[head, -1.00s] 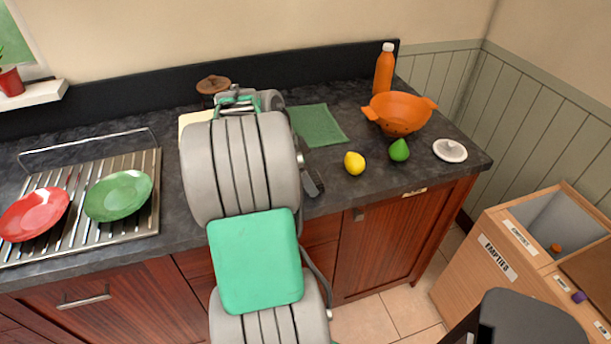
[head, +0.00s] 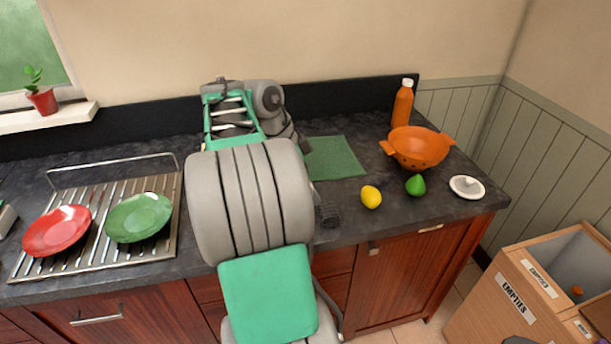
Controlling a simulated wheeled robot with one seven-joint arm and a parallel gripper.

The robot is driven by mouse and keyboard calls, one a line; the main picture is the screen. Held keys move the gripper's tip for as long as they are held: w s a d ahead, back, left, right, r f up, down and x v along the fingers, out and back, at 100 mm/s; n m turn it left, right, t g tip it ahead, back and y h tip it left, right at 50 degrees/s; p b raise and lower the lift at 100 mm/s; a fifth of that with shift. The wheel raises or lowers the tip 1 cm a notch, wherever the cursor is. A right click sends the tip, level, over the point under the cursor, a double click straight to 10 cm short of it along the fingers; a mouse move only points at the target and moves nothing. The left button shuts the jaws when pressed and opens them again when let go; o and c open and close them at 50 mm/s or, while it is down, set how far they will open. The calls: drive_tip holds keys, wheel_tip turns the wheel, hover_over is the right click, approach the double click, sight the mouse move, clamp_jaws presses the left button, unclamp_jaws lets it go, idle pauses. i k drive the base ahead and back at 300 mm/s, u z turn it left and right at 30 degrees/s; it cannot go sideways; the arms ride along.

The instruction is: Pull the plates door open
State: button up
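Another wood front (head: 110,318) with a horizontal bar handle (head: 97,321) is at the lower left. Both look shut. I cannot tell which is the plates door. My arm rises through the middle of the head view and hides part of the cabinet fronts. My gripper cannot be made out; its fingers are not visible.
A wooden bin (head: 535,290) stands lower right.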

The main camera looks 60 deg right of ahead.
sight(400, 279)
drive_tip(key=z, duration=3.15)
